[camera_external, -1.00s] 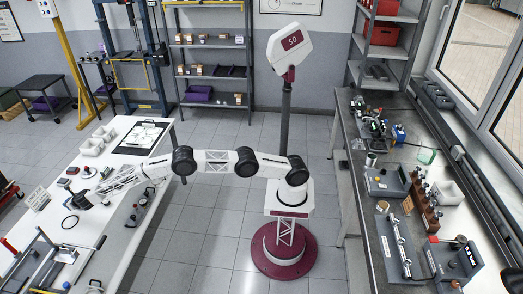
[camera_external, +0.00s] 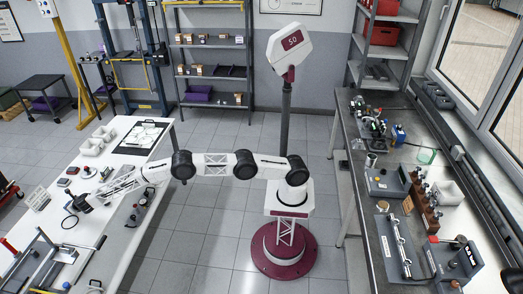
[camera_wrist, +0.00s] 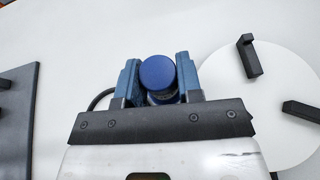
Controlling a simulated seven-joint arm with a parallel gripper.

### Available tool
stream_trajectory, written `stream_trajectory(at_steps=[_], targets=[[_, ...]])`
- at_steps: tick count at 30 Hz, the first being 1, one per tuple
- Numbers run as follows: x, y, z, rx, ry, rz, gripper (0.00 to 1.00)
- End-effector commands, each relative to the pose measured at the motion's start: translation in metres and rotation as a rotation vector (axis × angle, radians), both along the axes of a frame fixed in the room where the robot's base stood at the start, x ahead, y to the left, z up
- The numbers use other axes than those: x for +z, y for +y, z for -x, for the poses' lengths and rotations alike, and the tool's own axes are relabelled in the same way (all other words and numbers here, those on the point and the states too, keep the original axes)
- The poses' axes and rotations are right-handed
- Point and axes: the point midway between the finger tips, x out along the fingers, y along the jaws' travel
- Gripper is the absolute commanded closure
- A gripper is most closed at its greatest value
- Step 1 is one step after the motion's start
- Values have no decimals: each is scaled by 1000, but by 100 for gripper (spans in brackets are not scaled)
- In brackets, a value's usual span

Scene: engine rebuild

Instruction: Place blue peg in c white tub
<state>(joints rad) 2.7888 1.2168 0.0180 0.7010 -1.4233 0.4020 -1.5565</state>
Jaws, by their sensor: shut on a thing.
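My gripper (camera_wrist: 159,78) is shut on the blue peg (camera_wrist: 158,71), whose round blue top shows between the two fingers in the wrist view. In the external view my gripper (camera_external: 78,204) is low over the left white table, and the peg is too small to make out there. White tubs (camera_external: 104,133) stand in a row at the far end of that table, well apart from my gripper. Their letters cannot be read. More white tubs (camera_external: 447,192) are on the right bench.
A clipboard sheet (camera_external: 143,136) lies right of the far tubs. A white disc (camera_wrist: 275,95) with black posts shows in the wrist view.

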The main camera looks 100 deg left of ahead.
Motion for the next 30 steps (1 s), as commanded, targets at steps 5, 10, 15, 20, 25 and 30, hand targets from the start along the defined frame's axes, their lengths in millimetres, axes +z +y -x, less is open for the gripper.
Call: stream_trajectory(at_steps=[5,10,15,20,25,30], targets=[[-6,0,0,0,2,0,100],[-6,0,0,0,2,1,100],[-8,0,0,0,1,0,100],[-10,0,0,0,0,0,50],[-10,0,0,0,0,0,41],[-9,0,0,0,0,0,41]])
